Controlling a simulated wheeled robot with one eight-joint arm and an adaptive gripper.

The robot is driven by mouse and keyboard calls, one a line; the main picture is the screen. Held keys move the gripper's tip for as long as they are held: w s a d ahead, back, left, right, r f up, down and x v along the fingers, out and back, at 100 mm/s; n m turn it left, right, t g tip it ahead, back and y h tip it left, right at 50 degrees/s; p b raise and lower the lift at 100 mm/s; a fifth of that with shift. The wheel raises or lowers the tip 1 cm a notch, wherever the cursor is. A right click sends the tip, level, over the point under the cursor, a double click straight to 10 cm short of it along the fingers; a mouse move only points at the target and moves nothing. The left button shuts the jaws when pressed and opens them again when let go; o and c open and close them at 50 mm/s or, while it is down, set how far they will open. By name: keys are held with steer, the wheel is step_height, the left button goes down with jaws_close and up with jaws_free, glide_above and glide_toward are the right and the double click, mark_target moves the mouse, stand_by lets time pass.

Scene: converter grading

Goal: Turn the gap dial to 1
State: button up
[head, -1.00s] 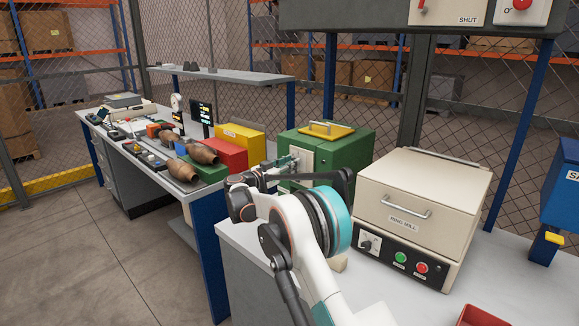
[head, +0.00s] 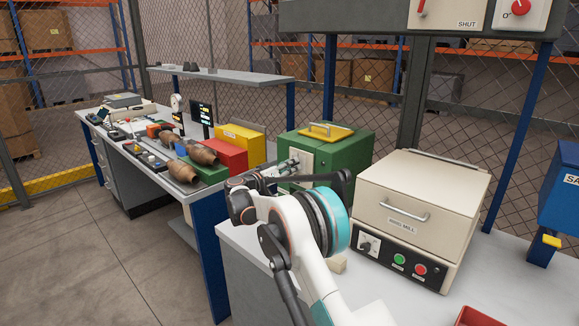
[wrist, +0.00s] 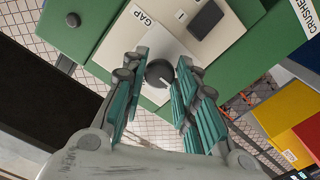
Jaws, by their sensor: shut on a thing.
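The green crusher (head: 345,150) stands at the back of the bench, with a pale front panel (head: 302,152). The wrist view shows the panel tilted, with a GAP label (wrist: 143,18) and the dark round gap dial (wrist: 158,73). My gripper (wrist: 162,78) is shut on the dial, with a teal finger on either side of it. In the head view my gripper (head: 284,168) is at the panel, and the dial is hidden there. I cannot read the dial's pointer or setting. A dark rocker switch (wrist: 206,20) sits beside it on the panel.
The ring mill (head: 415,215) stands close to the right of my arm. Yellow (head: 241,140) and red (head: 222,157) boxes stand on the left-hand bench, beyond my gripper.

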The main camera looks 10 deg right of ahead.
steer(key=n, duration=0.6)
steer(key=shift+p, duration=0.4)
steer(key=shift+n, duration=0.3)
steer(key=o, duration=1)
steer(key=shift+a, duration=0.1)
steer(key=v, duration=1.2)
